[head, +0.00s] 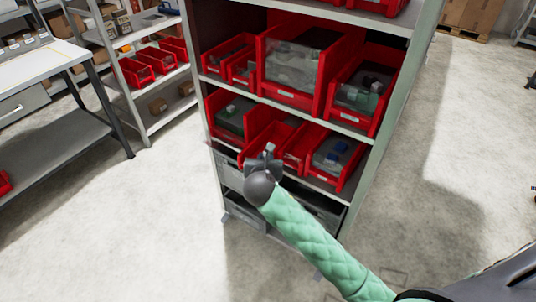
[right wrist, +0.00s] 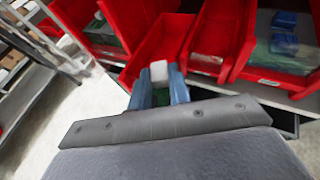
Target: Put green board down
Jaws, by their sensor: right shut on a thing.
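My right gripper (head: 266,156) is at the front of a small red bin (head: 254,150) on the lower bin shelf. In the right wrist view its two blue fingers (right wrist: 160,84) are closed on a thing. A pale grey-white block shows between the fingertips, and a sliver of green board (right wrist: 162,99) shows between the fingers below it. Most of the held thing is hidden. The red bin (right wrist: 160,50) lies just beyond the fingertips. My left gripper is not in view.
Neighbouring red bins hold parts: a left bin (head: 230,112) with a green item and a right bin (head: 338,158) with a blue item. Larger bins (head: 300,65) fill the shelf above. Grey drawers sit below. A workbench (head: 40,65) stands left; the floor between is clear.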

